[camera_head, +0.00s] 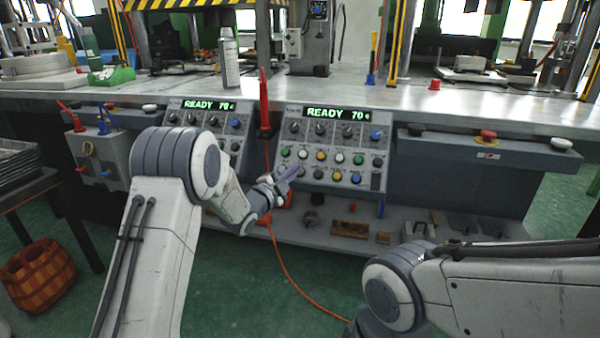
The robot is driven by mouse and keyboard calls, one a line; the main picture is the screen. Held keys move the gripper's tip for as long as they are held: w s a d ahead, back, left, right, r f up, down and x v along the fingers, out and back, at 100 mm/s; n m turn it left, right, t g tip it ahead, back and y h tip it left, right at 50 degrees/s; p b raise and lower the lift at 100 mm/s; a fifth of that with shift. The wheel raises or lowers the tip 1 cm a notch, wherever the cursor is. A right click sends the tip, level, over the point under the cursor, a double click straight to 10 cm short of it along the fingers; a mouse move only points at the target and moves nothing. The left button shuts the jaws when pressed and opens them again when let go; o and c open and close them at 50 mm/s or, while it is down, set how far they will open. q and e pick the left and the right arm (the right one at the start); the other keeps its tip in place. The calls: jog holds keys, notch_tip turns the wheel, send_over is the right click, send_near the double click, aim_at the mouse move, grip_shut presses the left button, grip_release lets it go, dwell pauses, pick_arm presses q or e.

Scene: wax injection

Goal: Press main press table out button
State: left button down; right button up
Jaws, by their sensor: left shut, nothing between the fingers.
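The control panel (335,148) on the front of the press bench has a green "READY 70" display, a row of dark knobs and rows of coloured buttons. The button labels are too small to read, so I cannot tell which is table out. My left gripper (293,172) is shut and empty, with its tips at the lower left corner of this panel, by the bottom button row. I cannot tell whether the tips touch a button; they cover part of that corner. My right arm enters at the lower right, and its gripper is out of view.
A second panel (211,128) with a "READY 70" display is to the left, partly behind my left arm. A grey box with a red button (487,136) is at the right. A lower shelf (345,215) holds small tools. An orange cable (287,270) hangs to the floor.

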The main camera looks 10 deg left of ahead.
dwell(0.3)
pick_arm(q)
jog(key=shift+w+f+b, duration=0.3)
jog(key=shift+b, duration=0.1)
